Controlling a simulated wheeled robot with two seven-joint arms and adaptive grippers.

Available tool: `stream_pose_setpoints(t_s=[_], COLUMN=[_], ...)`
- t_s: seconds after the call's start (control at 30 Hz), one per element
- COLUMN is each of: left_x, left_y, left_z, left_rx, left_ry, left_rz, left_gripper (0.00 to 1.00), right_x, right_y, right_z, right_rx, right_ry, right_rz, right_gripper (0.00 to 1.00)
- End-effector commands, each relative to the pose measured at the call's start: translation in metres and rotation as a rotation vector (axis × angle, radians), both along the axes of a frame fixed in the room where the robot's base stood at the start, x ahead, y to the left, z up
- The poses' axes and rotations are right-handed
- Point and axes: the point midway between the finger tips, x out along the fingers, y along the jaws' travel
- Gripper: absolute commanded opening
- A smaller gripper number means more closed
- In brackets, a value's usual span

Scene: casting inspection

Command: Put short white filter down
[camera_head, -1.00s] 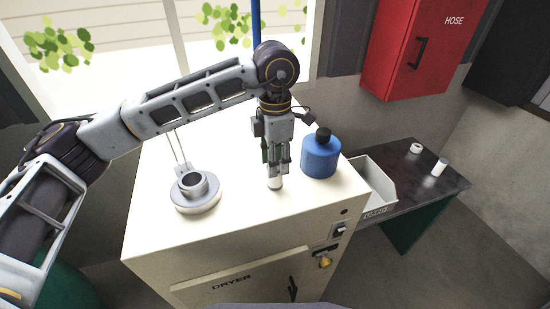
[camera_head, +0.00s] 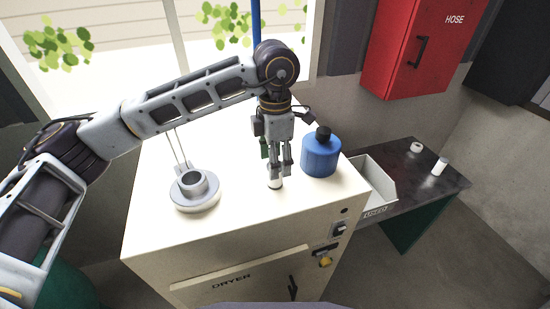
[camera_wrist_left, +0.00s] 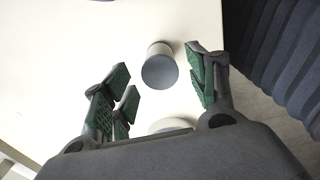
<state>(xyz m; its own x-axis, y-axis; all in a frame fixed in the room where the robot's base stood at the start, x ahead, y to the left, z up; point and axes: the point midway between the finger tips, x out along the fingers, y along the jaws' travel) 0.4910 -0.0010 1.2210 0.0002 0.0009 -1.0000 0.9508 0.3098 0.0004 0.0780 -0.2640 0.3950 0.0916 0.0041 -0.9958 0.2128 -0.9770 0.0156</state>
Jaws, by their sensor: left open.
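The short white filter (camera_head: 275,184) stands upright on the cream top of the dryer (camera_head: 240,222), just below my left gripper (camera_head: 280,171). That gripper points down, with its fingers spread apart. In the left wrist view a pale cylinder with a grey end, which looks like the filter (camera_wrist_left: 160,66), lies between the open fingers with gaps on both sides. The gripper partly hides the filter's upper part in the head view. My right gripper is not in view.
A grey metal cup-shaped part on a round base (camera_head: 195,190) stands left of the gripper. A blue bottle with a black cap (camera_head: 321,156) stands close on the right. A white bin (camera_head: 375,185) and a dark side table (camera_head: 425,190) with small white pieces lie further right.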

Motion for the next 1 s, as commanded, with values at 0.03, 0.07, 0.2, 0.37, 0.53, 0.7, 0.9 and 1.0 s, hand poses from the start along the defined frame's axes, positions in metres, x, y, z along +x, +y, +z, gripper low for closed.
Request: stream_pose_setpoints(t_s=[0.03, 0.07, 0.2, 0.37, 0.53, 0.7, 0.9, 1.0], left_x=[0.000, 0.000, 0.000, 0.001, 0.000, 0.000, 0.000, 0.000], left_y=[0.000, 0.000, -0.001, 0.000, -0.001, -0.001, -0.001, -0.001], left_z=[0.002, 0.003, 0.018, 0.040, 0.065, 0.089, 0.110, 0.117], left_rx=[0.000, 0.000, 0.000, -0.001, -0.001, -0.002, -0.001, -0.001], left_ry=[0.000, 0.000, -0.002, -0.003, -0.003, -0.002, -0.001, 0.000], left_rz=[0.000, 0.000, 0.000, 0.001, -0.001, -0.001, -0.001, -0.002], left_gripper=[0.58, 0.58, 0.58, 0.58, 0.58, 0.58, 0.58, 0.58], right_x=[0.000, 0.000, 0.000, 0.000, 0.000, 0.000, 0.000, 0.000], right_y=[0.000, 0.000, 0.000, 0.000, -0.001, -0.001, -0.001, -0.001], right_z=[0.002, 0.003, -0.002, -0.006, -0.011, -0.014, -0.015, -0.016], right_rx=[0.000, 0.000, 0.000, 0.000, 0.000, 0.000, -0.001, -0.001], right_ry=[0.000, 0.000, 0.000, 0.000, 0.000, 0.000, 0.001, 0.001], right_rz=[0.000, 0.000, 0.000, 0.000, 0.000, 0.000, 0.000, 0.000], right_gripper=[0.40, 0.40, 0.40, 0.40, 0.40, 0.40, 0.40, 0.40])
